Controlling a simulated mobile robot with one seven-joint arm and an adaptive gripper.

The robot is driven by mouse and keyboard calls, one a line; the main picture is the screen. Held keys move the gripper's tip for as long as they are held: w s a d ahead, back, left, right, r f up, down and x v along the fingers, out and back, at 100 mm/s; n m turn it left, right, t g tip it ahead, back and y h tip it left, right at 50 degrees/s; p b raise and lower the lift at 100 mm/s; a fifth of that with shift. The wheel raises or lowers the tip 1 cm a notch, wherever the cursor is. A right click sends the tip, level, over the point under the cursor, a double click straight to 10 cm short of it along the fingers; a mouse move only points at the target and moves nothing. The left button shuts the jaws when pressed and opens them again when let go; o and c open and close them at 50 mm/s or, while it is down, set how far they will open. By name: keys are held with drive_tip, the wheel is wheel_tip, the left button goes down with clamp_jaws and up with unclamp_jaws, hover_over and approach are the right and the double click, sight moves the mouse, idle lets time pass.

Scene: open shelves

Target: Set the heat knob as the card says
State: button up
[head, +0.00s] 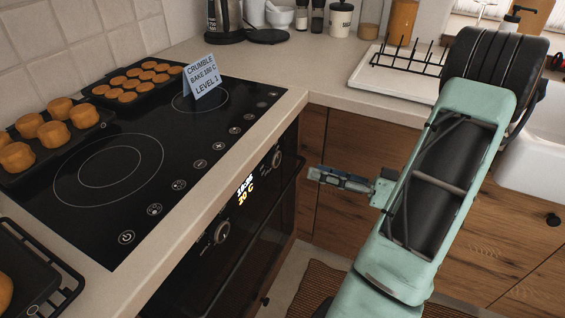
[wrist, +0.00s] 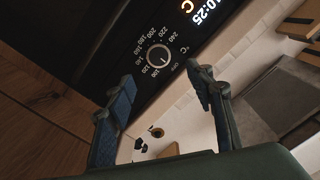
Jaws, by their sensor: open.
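The heat knob (wrist: 159,56) is a dark dial with a pale ring and numbers from 100 to 240, plus OFF, in the wrist view. I cannot read its mark surely. In the head view it is the far-right oven knob (head: 277,158). The card (head: 202,77) stands on the hob and reads "CRUMBLE BAKE 100 C LEVEL 1". My gripper (head: 314,174) is open and empty in front of the oven, just right of the knob. In the wrist view my fingers (wrist: 160,85) are apart, with the knob beyond and between them, untouched.
A lit display (head: 245,190) sits between the heat knob and a nearer oven knob (head: 221,231). Trays of buns (head: 104,122) lie on the hob's left and back. Wooden cabinets (head: 345,150) stand right of the oven.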

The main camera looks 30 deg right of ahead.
sight(278, 158)
drive_tip(key=x, duration=1)
drive_tip(key=shift+w+r, duration=0.15)
drive_tip(key=shift+w, duration=0.2)
drive_tip(key=c, duration=1.2)
